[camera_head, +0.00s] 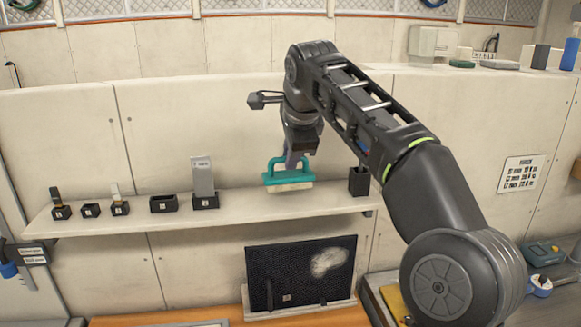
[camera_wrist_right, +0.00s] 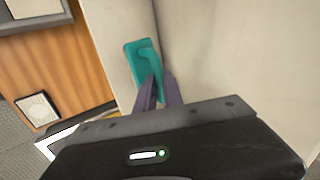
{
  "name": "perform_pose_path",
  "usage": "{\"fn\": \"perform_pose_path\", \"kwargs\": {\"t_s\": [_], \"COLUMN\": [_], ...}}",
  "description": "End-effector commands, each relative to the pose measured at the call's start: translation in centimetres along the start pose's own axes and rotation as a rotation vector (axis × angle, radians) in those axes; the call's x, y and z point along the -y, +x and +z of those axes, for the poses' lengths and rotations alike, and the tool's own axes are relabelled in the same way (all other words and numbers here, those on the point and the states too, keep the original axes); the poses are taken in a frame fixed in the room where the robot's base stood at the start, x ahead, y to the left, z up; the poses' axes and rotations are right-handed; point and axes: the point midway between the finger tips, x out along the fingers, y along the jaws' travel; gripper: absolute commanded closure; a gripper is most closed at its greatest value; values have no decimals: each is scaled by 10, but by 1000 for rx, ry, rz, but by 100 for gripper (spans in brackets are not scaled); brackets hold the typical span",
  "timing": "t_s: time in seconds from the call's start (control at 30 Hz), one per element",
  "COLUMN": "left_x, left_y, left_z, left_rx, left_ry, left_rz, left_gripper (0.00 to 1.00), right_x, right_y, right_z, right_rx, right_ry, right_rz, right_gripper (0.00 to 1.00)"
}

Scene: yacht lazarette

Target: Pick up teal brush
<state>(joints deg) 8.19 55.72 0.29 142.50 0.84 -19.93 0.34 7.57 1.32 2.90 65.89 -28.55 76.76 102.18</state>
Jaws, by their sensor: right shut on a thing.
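The teal brush (camera_head: 274,177) has a teal handle and pale bristles that face down. It is at the right part of the pale wall shelf (camera_head: 240,214), in front of the wall. I cannot tell whether its bristles touch the shelf. My right gripper (camera_head: 293,160) comes down from above and is shut on the brush's handle. In the right wrist view the teal brush (camera_wrist_right: 143,62) shows beyond the fingertips (camera_wrist_right: 158,82), which meet its handle. The fingers hide part of the handle. My left gripper is not in view.
Several small black holders stand on the shelf's left part, one with a grey block (camera_head: 202,176). A black cup (camera_head: 359,182) stands close right of the brush. A dark panel (camera_head: 300,272) stands below the shelf.

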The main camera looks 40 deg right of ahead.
Motion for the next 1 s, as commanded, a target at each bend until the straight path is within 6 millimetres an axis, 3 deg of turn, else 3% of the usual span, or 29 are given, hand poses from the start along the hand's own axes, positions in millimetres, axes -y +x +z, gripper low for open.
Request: {"fn": "perform_pose_path", "kwargs": {"t_s": [0.1,0.23,0.4,0.8,1.0], "left_x": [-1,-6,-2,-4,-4], "left_y": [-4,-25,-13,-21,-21], "left_z": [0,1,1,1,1], "left_rx": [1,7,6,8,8], "left_ry": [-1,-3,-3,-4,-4], "left_rz": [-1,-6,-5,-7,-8], "left_gripper": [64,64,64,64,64], "right_x": [11,26,-8,-105,-132], "right_y": [-16,-39,-52,-118,-135], "right_z": [1,1,2,8,10], "right_rx": [2,1,3,-4,-3], "right_ry": [0,0,-2,5,5], "right_rz": [-3,-2,-3,-3,-2], "right_gripper": [100,100,100,100,100]}}
